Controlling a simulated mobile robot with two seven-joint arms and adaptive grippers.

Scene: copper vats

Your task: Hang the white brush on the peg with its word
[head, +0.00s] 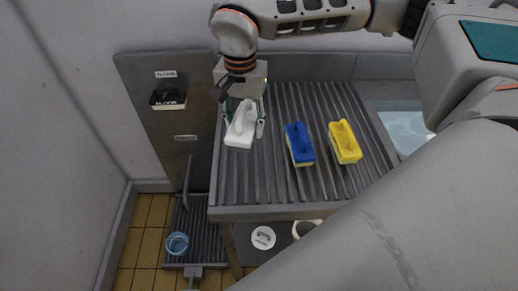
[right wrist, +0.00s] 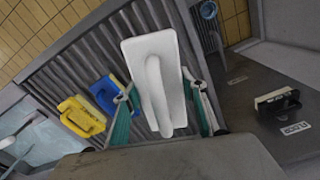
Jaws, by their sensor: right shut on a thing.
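The white brush (head: 240,127) is held in my right gripper (head: 245,124) above the left part of the ribbed drainboard. In the right wrist view the white brush (right wrist: 155,82) fills the middle, its raised handle facing the camera, with a finger on either side. A dark metal panel (head: 150,130) on the wall at left carries an upper label (head: 166,74) and a lower label (head: 185,137). A black brush (head: 168,98) hangs below the upper label. I cannot make out a bare peg. My left gripper is not in view.
A blue brush (head: 300,145) and a yellow brush (head: 345,142) lie on the ribbed drainboard (head: 270,185), right of the held brush. A sink basin (head: 405,130) is further right. A blue bowl-like thing (head: 177,243) is low on a grate below the panel.

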